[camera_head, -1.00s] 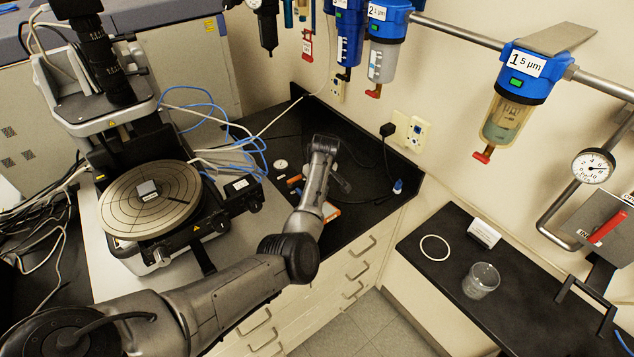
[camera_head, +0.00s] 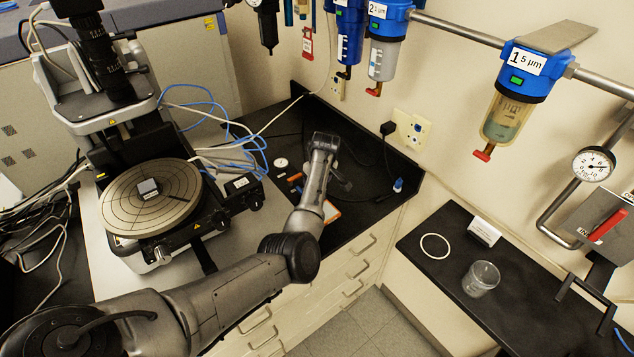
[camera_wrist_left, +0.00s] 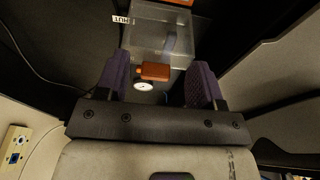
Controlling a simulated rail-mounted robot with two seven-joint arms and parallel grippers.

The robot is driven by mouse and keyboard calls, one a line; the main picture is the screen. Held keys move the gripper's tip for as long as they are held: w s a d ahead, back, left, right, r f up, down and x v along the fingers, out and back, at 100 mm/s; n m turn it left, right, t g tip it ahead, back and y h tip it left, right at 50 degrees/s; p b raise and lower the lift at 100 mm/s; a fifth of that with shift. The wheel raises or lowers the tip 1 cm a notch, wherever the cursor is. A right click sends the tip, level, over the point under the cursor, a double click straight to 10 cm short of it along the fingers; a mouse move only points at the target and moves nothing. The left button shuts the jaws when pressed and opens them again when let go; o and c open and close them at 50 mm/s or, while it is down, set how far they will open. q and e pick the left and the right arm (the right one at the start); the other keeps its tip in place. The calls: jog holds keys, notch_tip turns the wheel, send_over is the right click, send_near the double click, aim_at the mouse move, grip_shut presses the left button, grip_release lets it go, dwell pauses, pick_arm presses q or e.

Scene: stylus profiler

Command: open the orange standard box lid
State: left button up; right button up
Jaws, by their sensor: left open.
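In the left wrist view, a clear see-through box (camera_wrist_left: 158,28) lies on the black bench, just beyond and partly between my fingertips. An orange edge (camera_wrist_left: 180,2) shows at its far side, and an orange patch also shows beside my wrist in the head view (camera_head: 331,211). I cannot tell whether this orange part is the box body or a separate thing. My left gripper (camera_wrist_left: 161,62) is open, with its two purple fingers apart and nothing held. A small orange block (camera_wrist_left: 155,72) and a white round disc (camera_wrist_left: 143,86) appear between the fingers. My right gripper is not in view.
The profiler's round stage (camera_head: 150,198) stands left of my arm. Blue and white cables (camera_head: 245,150) lie behind it. The wall and a socket (camera_head: 411,130) are close on the right. A lower bench holds a beaker (camera_head: 481,280) and a white ring (camera_head: 435,247).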

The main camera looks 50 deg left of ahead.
pick_arm(q)
jog(key=v, duration=1.3)
jog(key=shift+r, duration=0.1)
